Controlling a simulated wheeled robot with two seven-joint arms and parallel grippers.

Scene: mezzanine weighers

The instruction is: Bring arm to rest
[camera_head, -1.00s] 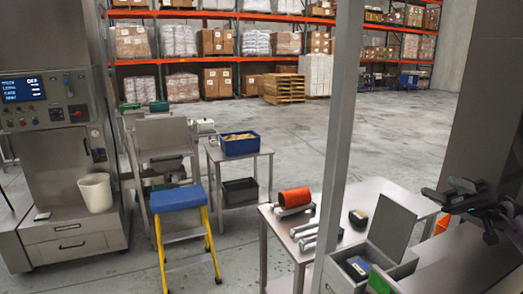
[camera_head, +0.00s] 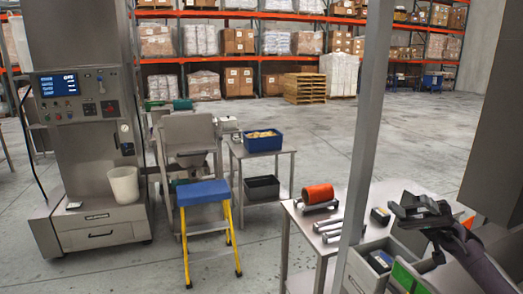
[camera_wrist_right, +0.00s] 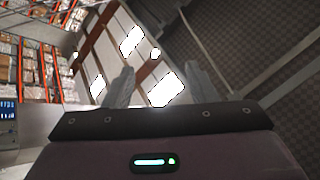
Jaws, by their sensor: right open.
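My right gripper (camera_head: 417,206) is at the right of the head view, raised above the steel bench on the right. It is open and nothing shows between its fingers. In the right wrist view its two fingers (camera_wrist_right: 155,90) stand apart and point up toward the ceiling and its bright skylights. My right arm reaches up from the lower right corner of the head view. My left gripper is in neither view.
A grey post (camera_head: 362,130) rises left of my right gripper. The bench (camera_head: 300,221) holds an orange roll (camera_head: 318,194). An open grey box (camera_head: 362,268) is below. A blue-topped step stool (camera_head: 203,192), a machine with a screen (camera_head: 85,110) and a white bin (camera_head: 124,185) stand left.

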